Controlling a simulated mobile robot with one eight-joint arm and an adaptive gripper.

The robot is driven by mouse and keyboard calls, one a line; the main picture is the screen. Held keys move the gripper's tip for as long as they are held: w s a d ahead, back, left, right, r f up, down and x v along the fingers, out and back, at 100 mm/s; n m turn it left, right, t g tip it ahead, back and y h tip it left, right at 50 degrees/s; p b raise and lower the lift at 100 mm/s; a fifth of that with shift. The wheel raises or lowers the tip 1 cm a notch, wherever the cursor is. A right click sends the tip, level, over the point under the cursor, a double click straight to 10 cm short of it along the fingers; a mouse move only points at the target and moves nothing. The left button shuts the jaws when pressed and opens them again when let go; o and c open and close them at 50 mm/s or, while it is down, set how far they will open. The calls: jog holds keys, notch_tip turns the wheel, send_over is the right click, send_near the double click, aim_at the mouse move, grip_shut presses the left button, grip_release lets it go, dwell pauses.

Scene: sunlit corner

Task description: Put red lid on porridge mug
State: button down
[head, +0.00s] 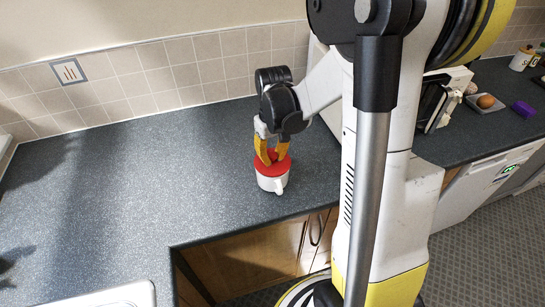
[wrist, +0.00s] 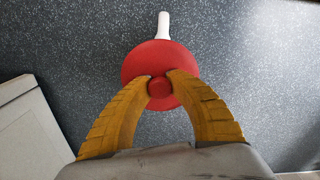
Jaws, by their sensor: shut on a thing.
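The red lid (head: 283,167) is a round disc with a small knob. My gripper (head: 271,157) is shut on that knob, and the wrist view shows its two yellow fingers (wrist: 160,80) closed on either side of it. The white porridge mug (head: 272,184) stands upright on the counter directly below the lid. The lid covers the mug's mouth in the head view; whether it rests fully on the rim I cannot tell. In the wrist view the lid (wrist: 143,62) hides the mug except for its white handle (wrist: 163,25).
The dark speckled counter (head: 130,180) is broad and clear to the left of the mug. Its front edge lies close to the mug, above wooden cupboards (head: 255,262). A tiled wall (head: 150,75) runs behind. A tray with a brown round item (head: 486,101) and a purple object (head: 523,108) are far right.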

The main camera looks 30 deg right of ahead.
dwell(0.3)
jog(key=c, duration=0.7)
grip_release()
jog(key=shift+r+p, duration=2.5)
jog(key=shift+r, duration=1.05)
grip_shut()
